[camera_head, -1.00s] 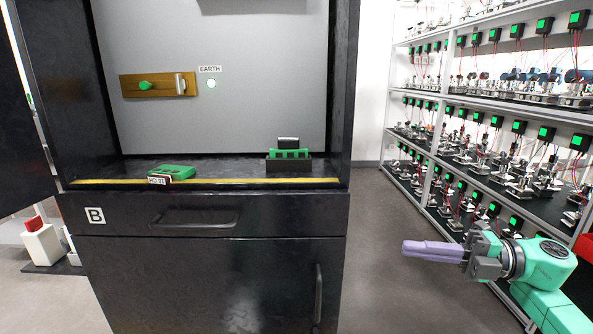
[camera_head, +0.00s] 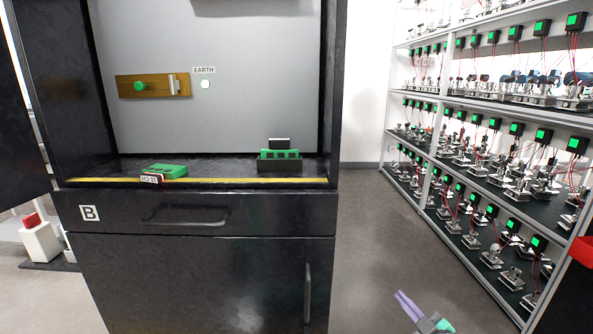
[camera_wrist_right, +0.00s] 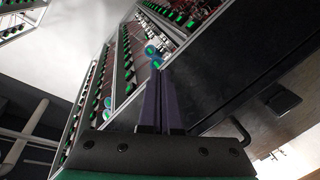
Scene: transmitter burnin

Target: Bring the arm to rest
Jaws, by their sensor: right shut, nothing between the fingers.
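My right gripper (camera_head: 410,306) shows at the bottom edge of the head view, right of the black cabinet, with only its purple fingers and a bit of its green and grey body in the picture. In the right wrist view its two purple fingers (camera_wrist_right: 160,102) lie side by side, shut with nothing between them. It hangs over open floor, apart from the cabinet and the shelves. The rest of the right arm is out of the head view. My left gripper is not in view.
The black cabinet B (camera_head: 200,215) stands open at left, holding a green block (camera_head: 165,170) and a green-and-black rack (camera_head: 280,156). A shelf unit (camera_head: 470,165) with several devices lines the right. A red edge (camera_head: 582,250) shows far right. Floor between is clear.

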